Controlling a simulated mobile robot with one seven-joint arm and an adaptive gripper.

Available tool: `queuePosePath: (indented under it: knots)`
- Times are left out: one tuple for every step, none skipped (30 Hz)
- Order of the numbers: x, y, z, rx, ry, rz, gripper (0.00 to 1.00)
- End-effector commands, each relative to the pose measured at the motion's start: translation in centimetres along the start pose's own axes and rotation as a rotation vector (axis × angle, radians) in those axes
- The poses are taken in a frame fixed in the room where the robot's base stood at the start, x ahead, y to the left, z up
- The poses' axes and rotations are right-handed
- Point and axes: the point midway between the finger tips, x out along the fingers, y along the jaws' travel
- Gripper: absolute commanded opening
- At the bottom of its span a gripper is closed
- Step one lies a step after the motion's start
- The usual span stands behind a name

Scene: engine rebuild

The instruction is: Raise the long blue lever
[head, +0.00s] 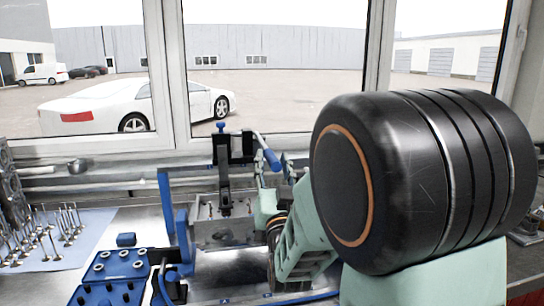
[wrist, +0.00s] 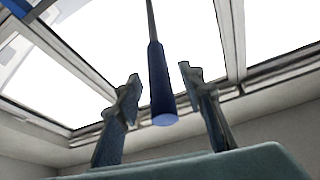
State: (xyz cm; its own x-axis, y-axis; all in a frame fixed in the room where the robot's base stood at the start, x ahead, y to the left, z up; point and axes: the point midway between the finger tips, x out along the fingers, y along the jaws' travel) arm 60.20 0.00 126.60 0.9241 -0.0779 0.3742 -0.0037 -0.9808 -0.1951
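The long blue lever has a thick blue handle (head: 271,159) on a thin rod and slants down toward the right, above the grey metal block. The handle (wrist: 161,88) also shows in the wrist view, in line with the space between my two fingers. My gripper (head: 273,168) is open, with its fingers pointing up beside the handle. In the wrist view my gripper (wrist: 158,84) shows a gap on each side of the handle, and I see no finger touching it. How deep the handle sits between the fingers is hard to tell.
A black clamp fixture (head: 224,165) stands left of the lever over a grey metal block (head: 225,228). A blue upright (head: 166,205) is further left. A blue holed block (head: 112,270) and several valves (head: 62,225) lie at left. Windows (head: 275,60) stand close behind.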

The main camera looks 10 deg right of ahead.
Motion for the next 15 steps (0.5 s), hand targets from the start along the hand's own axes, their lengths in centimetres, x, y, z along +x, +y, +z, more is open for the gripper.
queuePosePath:
  knots:
    - [-0.02,0.00,-0.01,0.000,0.000,0.000,0.36]
    - [-0.02,0.00,0.00,0.000,0.000,0.000,0.36]
    - [-0.02,0.01,0.01,0.000,0.000,0.000,0.36]
    - [-0.02,0.00,0.01,0.000,0.000,0.000,0.36]
    - [-0.02,0.01,0.01,0.000,0.000,0.000,0.36]
    - [-0.02,0.01,0.01,0.000,0.000,0.000,0.36]
    - [-0.02,0.01,0.01,0.000,0.000,0.000,0.36]
    - [-0.02,0.00,0.00,0.000,0.000,0.000,0.33]
    - [-0.01,0.01,0.00,0.000,0.000,0.000,0.28]
    - [-0.01,0.01,0.00,0.000,0.000,0.000,0.25]
    - [-0.01,0.00,-0.01,0.000,0.000,0.000,0.22]
    - [-0.01,0.01,-0.01,0.000,0.000,0.000,0.17]
    - [-0.01,0.00,-0.01,0.000,0.001,0.000,0.14]
    - [-0.01,0.01,-0.01,0.000,0.001,0.000,0.11]
    - [0.00,0.00,-0.01,0.000,0.001,0.000,0.06]
